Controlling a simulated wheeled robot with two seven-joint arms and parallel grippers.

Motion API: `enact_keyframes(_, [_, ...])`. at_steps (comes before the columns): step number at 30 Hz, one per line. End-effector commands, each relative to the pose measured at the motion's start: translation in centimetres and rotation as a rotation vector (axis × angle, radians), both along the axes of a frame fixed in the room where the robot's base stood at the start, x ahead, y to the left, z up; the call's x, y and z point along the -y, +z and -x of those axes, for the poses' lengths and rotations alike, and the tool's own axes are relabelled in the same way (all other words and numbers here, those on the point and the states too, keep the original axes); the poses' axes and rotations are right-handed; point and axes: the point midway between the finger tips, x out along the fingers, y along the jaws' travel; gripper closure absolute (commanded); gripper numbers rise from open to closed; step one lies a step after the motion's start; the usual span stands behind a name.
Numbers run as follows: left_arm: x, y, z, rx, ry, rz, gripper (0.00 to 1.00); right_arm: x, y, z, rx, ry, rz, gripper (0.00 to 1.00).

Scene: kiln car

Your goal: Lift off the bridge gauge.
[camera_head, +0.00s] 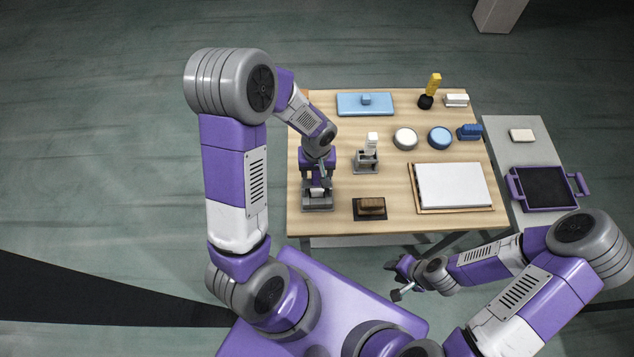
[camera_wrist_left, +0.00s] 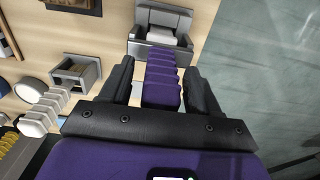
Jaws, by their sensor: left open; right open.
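A purple ribbed handle (camera_wrist_left: 162,80) stands up from a grey stand (camera_head: 317,204) at the table's front left; I take it for the bridge gauge, though no label shows. The stand also shows in the left wrist view (camera_wrist_left: 160,50). My left gripper (camera_head: 318,180) is open over it. In the left wrist view its fingers (camera_wrist_left: 162,88) are on either side of the handle, with gaps showing. The handle's lower end is hidden. My right gripper (camera_head: 398,280) is open and empty, off the table's front edge.
A similar white ribbed handle (camera_head: 372,139) stands in a grey holder (camera_head: 366,163) to the right. A brown block on a dark mat (camera_head: 370,216), a white slab (camera_head: 452,185), round pots (camera_head: 405,139) and a blue board (camera_head: 350,105) share the table.

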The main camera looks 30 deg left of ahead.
Motion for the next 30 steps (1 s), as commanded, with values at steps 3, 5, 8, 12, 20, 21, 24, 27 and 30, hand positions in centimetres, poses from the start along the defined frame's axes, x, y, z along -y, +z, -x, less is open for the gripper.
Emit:
enact_keyframes(3, [0.0, 0.0, 0.0, 0.000, 0.000, 0.000, 0.54, 0.0, 0.0, 0.0, 0.000, 0.000, 0.000, 0.57])
enact_keyframes(5, [0.0, 0.0, 0.0, 0.000, 0.000, 0.000, 0.63, 0.0, 0.0, 0.0, 0.000, 0.000, 0.000, 0.57])
enact_keyframes(8, [0.0, 0.0, 0.0, 0.000, 0.000, 0.000, 0.78, 0.0, 0.0, 0.0, 0.000, 0.000, 0.000, 0.57])
enact_keyframes(12, [0.0, 0.0, 0.0, 0.000, 0.000, 0.000, 1.00, 0.0, 0.0, 0.0, 0.000, 0.000, 0.000, 0.57])
enact_keyframes(20, [0.0, 0.1, 0.0, 0.001, -0.001, 0.000, 1.00, 0.0, 0.0, 0.0, 0.000, 0.000, 0.000, 0.57])
enact_keyframes(21, [0.0, 0.1, 0.0, 0.001, -0.001, 0.000, 1.00, 0.0, 0.0, 0.0, 0.000, 0.000, 0.000, 0.57])
enact_keyframes(24, [0.0, 0.2, 0.0, 0.001, -0.001, 0.000, 1.00, 0.0, 0.0, 0.0, 0.000, 0.000, 0.000, 0.57])
enact_keyframes(27, [0.0, 0.8, -0.1, 0.005, -0.001, 0.000, 1.00, 0.0, 0.1, 0.0, 0.000, 0.000, 0.000, 0.57])
enact_keyframes(30, [0.0, 2.4, -0.2, 0.007, 0.001, 0.000, 1.00, 0.0, 0.3, 0.0, 0.000, 0.000, 0.000, 0.57])
